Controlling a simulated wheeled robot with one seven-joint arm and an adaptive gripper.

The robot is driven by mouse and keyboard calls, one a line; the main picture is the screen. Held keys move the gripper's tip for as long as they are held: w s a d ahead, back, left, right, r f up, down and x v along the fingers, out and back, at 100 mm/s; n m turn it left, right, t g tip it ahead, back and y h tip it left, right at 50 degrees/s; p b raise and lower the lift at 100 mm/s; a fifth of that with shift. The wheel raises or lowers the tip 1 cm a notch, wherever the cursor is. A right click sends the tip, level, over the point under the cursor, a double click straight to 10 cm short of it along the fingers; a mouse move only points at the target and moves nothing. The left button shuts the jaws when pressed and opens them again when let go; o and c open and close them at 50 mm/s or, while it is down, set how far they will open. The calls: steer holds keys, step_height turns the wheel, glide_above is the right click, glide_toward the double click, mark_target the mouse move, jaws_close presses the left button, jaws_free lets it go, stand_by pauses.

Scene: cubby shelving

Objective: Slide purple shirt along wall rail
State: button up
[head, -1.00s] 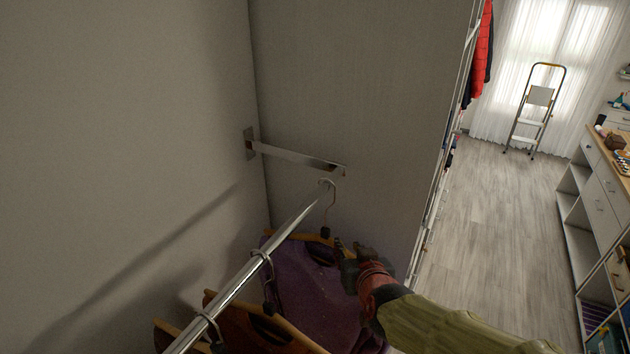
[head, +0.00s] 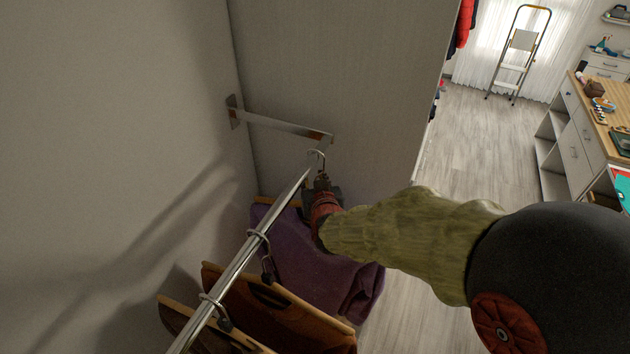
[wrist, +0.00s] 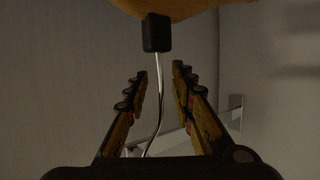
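The purple shirt (head: 315,262) hangs on a wooden hanger at the far end of the metal wall rail (head: 240,262). My gripper (head: 322,180) is at the top of this hanger, just below the rail end, and covers part of it. In the wrist view, my gripper (wrist: 159,75) is open, with its two fingers on either side of the thin hook wire (wrist: 157,100). They look apart from the wire. The hook's black collar (wrist: 157,33) and the wooden hanger (wrist: 185,8) are beyond the fingertips.
A flat metal bracket (head: 280,125) joins the wall near the rail's far end. Two more wooden hangers (head: 280,300) hang nearer on the rail. A grey side panel (head: 340,80) stands behind. Open floor, a step ladder (head: 520,50) and a counter (head: 590,130) lie to the right.

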steer(key=shift+w+f, duration=0.15)
steer(key=shift+w, duration=0.2)
jaws_close()
stand_by(0.8)
